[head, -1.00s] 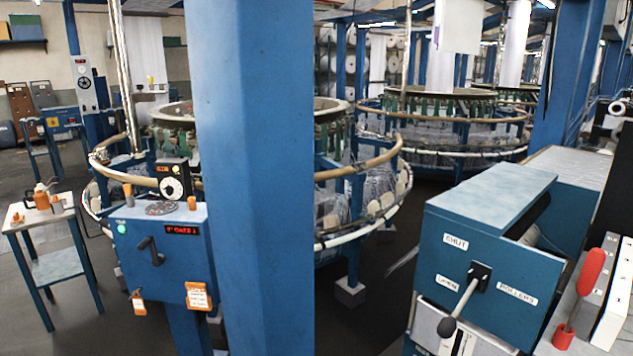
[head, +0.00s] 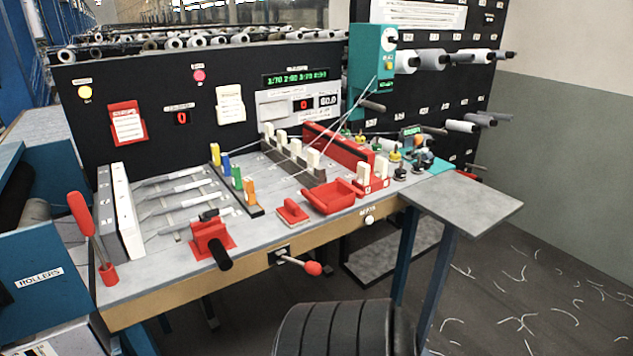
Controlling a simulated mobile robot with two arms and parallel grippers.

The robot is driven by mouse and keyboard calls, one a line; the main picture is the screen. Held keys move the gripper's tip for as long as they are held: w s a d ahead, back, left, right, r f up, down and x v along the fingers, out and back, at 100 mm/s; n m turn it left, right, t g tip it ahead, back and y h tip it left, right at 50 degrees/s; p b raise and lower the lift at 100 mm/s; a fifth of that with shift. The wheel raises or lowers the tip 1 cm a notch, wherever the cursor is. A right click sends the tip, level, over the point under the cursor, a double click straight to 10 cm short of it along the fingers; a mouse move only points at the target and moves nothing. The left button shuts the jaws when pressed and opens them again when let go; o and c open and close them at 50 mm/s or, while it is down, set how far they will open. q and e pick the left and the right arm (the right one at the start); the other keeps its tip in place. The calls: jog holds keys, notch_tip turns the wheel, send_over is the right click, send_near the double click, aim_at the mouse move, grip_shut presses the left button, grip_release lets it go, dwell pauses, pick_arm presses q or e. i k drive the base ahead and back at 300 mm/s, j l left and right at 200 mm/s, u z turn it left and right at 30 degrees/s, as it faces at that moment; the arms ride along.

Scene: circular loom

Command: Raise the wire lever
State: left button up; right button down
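Several levers show on the grey workbench (head: 160,285) in the head view, and I cannot tell from any readable label which is the wire lever. A red-handled lever (head: 82,216) stands nearly upright in a red socket at the bench's left end. A black-handled lever (head: 219,252) on a red block points toward me over the front edge. A lever with a red ball (head: 312,268) sticks out of the wooden front edge, pointing right and slightly down. Neither of my grippers is in view.
A red tray (head: 331,199) and a row of coloured clips (head: 237,178) sit on the bench. A black panel (head: 150,85) rises behind, with spools on a rack (head: 425,58). A blue box marked ROLLERS (head: 40,276) adjoins the left side. Open floor (head: 560,270) lies right.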

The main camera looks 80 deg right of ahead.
aim_at(315, 268)
jog(key=l+z, duration=0.15)
jog(key=z, duration=2.35)
